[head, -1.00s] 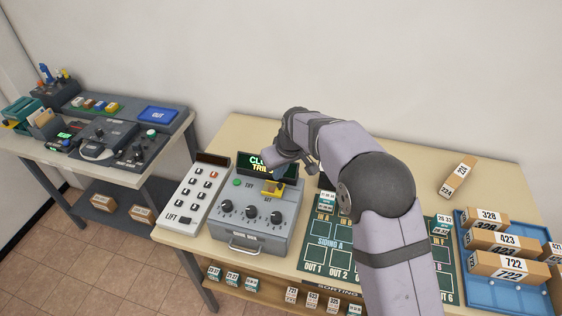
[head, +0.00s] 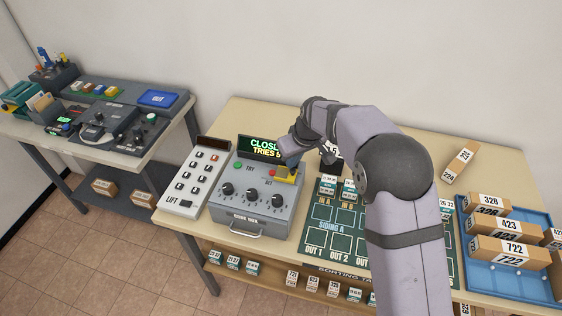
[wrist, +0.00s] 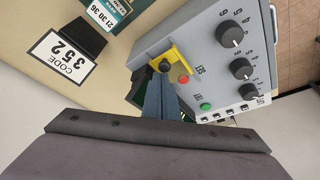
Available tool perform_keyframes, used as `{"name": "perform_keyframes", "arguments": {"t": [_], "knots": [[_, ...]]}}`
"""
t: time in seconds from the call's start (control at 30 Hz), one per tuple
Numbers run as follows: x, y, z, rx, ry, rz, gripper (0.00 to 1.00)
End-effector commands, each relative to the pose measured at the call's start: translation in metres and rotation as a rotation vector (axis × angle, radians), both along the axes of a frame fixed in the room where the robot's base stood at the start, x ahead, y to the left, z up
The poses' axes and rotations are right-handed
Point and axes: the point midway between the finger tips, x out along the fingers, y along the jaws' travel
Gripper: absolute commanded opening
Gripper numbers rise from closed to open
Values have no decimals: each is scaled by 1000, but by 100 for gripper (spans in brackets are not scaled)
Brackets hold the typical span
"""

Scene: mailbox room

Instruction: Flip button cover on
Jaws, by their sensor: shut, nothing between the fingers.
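The yellow button cover (head: 287,175) is at the right of the grey control box (head: 245,213), above the SET label. In the wrist view the yellow cover (wrist: 175,55) shows as a bent frame beside a red button (wrist: 183,79), which is exposed from that side. I cannot tell the cover's exact angle. My gripper (head: 288,163) is shut and empty, its tip right at the cover. In the wrist view the shut fingers (wrist: 164,72) end at the cover's edge; I cannot tell whether they touch it.
A display reading CLOSED and TRIES (head: 262,149) stands behind the box, partly covered by my gripper. Knobs (head: 250,196) and a green button (head: 238,168) share its top.

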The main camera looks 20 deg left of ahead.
Motion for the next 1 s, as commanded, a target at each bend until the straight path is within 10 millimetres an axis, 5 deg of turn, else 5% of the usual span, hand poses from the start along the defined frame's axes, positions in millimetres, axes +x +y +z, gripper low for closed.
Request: {"name": "perform_keyframes", "arguments": {"t": [0.57,1.0], "knots": [[-2,-13,3,-2,4,2,0],[-16,-28,64,0,0,0,0]]}}
